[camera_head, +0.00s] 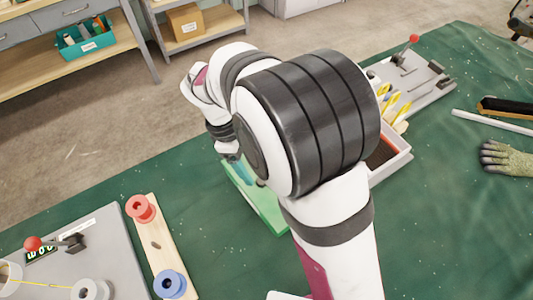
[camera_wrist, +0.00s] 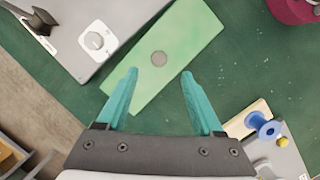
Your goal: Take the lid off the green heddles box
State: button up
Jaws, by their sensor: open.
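The green heddles box (camera_wrist: 185,45) lies flat on the dark green cloth, seen from above in the wrist view. Its light green top carries a round grey disc (camera_wrist: 158,58) near the middle. My gripper (camera_wrist: 159,73) is open, with its two teal fingers apart and nothing between them. The fingertips appear just short of the disc in the picture, one to each side; I cannot tell their height above the box. In the head view my arm hides most of the box, and only its green near part (camera_head: 268,210) shows clearly.
A wooden board (camera_head: 165,245) with a red spool (camera_head: 141,207) and a blue spool (camera_head: 169,284) lies left of the box. A grey plate with a red-knobbed lever (camera_head: 33,244) is further left. A pale tray (camera_head: 392,168) stands right. A glove (camera_head: 508,160) lies far right.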

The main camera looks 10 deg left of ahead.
jog(key=x, duration=0.6)
jog(key=shift+w+d+f, duration=0.1)
jog(key=shift+d, duration=0.05)
grip_shut()
